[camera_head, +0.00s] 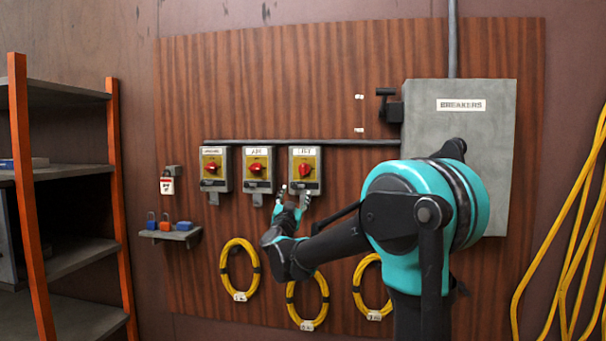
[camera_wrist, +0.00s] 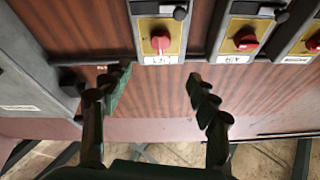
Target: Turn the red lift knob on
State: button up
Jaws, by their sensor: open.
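The red lift knob (camera_head: 305,170) sits on a yellow plate on the rightmost of three grey switch boxes on the wood panel. In the wrist view, which looks upside down, the lift knob (camera_wrist: 160,42) is on the leftmost box, above a white label. My gripper (camera_head: 293,194) is open and empty, just below the lift box, its fingers pointing up at the panel. In the wrist view my gripper (camera_wrist: 159,74) has its two fingertips spread either side of the lift label, apart from the knob. I cannot tell the knob's exact setting.
Two similar boxes with red knobs, the middle one (camera_head: 257,168) and the left one (camera_head: 212,168), stand beside it. A grey breaker box (camera_head: 458,125) is at right. Yellow cable coils (camera_head: 240,270) hang below. A shelf (camera_head: 75,260) stands at far left.

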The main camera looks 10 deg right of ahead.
aim_at(303, 171)
jog(key=x, duration=1.6)
jog(key=shift+w+d, duration=0.1)
jog(key=shift+w, duration=0.2)
jog(key=shift+c, duration=0.2)
jog(key=c, duration=1.1)
